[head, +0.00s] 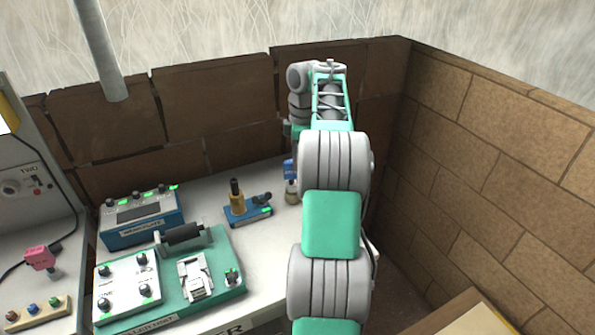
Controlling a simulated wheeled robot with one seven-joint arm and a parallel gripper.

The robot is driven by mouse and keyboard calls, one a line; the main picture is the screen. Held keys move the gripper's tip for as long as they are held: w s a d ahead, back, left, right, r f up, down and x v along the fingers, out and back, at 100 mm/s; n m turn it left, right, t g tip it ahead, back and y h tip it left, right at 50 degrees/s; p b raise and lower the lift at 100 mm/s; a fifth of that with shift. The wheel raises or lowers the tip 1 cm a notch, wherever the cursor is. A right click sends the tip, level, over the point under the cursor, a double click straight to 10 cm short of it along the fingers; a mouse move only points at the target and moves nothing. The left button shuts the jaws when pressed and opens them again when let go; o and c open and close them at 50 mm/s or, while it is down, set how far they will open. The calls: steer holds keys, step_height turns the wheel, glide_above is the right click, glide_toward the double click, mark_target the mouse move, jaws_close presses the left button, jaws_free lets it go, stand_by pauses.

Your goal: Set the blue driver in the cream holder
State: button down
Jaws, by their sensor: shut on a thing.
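A blue piece (289,169), which looks like the blue driver, shows at the left edge of my arm near the back of the bench. Directly below it is a small cream piece (291,191), which looks like the cream holder. My arm covers the right side of both, so I cannot tell whether the driver is inside the holder or just above it. A small part of my gripper (290,129) shows above the blue piece. Its fingertips are hidden behind my arm.
A blue stand (257,212) with an upright yellow-and-black piece (236,197) is left of the holder. A blue box (142,221) and a green unit (215,290) stand further left. A brick wall (490,160) closes the right side.

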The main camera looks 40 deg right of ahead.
mark_target(291, 176)
steer(key=shift+w+d+f, duration=0.2)
steer(key=shift+d+f, duration=0.1)
steer(key=shift+f, duration=0.1)
step_height(291, 176, down, 4)
steer(key=b, duration=0.3)
steer(key=shift+d+r, duration=0.1)
steer(key=shift+d, duration=0.05)
steer(key=shift+r, duration=0.25)
steer(key=shift+f, duration=0.25)
steer(key=c, duration=1.2)
jaws_free()
steer(key=shift+o, duration=0.2)
